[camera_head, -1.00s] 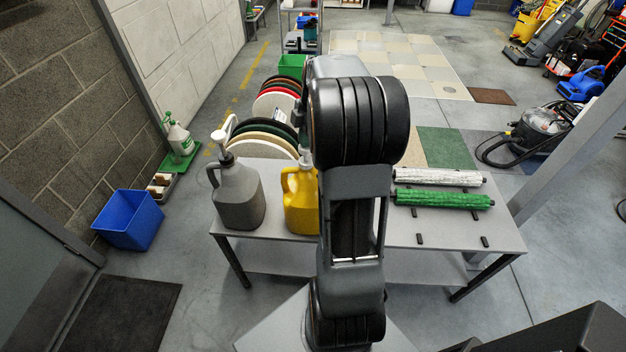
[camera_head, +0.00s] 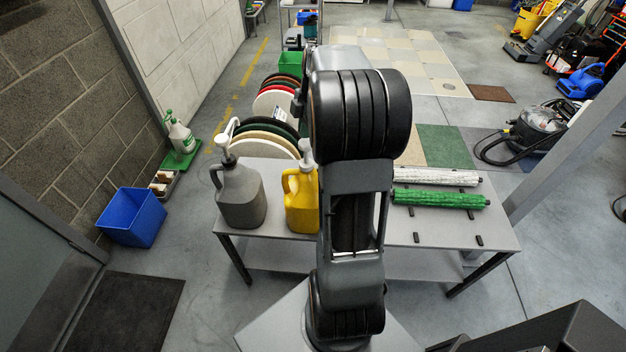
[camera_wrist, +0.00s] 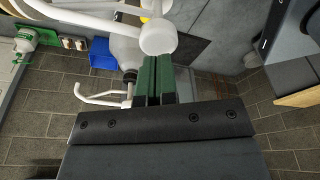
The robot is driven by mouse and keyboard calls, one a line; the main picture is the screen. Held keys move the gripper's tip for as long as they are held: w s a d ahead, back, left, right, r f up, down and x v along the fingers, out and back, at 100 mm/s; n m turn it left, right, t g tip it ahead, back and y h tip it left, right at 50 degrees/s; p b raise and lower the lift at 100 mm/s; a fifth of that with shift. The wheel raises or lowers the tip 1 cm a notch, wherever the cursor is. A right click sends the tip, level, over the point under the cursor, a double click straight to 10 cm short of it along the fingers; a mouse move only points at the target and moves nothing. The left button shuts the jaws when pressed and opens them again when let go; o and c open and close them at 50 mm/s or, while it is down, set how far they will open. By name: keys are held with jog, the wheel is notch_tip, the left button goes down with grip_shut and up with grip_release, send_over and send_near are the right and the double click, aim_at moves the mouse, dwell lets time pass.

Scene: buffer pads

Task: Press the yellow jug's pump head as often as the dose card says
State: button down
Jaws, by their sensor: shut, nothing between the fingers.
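The yellow jug (camera_head: 302,205) stands on the table, its right side hidden behind my arm in the head view. Its white pump head (camera_head: 305,148) shows beside my arm. In the wrist view a round white pump head (camera_wrist: 158,38) with a long spout to the left lies just at the fingertips; I cannot tell whether they touch. A bit of yellow shows behind it. My gripper (camera_wrist: 155,62) is shut and empty, with green fingers together; my arm hides it in the head view. I cannot make out a readable dose card.
A grey jug (camera_head: 241,196) with a white pump stands left of the yellow jug, close by. A white roller (camera_head: 435,177) and a green roller (camera_head: 440,198) lie on the table (camera_head: 400,235) at right. Several round pads (camera_head: 262,147) stand behind the jugs.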

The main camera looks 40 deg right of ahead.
aim_at(307, 141)
jog(key=shift+f, duration=0.15)
jog(key=shift+d+b+x, duration=0.25)
jog(key=shift+b+x, duration=0.75)
jog(key=shift+x, duration=0.2)
jog(key=shift+d+b+x, duration=0.25)
jog(key=shift+b+x, duration=0.7)
jog(key=shift+x, duration=0.25)
jog(key=shift+s, duration=0.1)
jog(key=shift+a+p+v, duration=0.25)
jog(key=shift+p+v, duration=0.75)
jog(key=shift+v, duration=0.2)
jog(key=shift+a+p+v, duration=0.25)
jog(key=shift+p+v, duration=0.7)
jog(key=shift+v, duration=0.25)
jog(key=shift+r, duration=0.2)
jog(key=shift+a+p+v, duration=0.25)
jog(key=shift+p+v, duration=0.75)
jog(key=shift+v, duration=0.2)
jog(key=shift+a+p+v, duration=0.25)
jog(key=shift+p+v, duration=0.7)
jog(key=shift+v, duration=0.3)
jog(key=shift+w, duration=0.25)
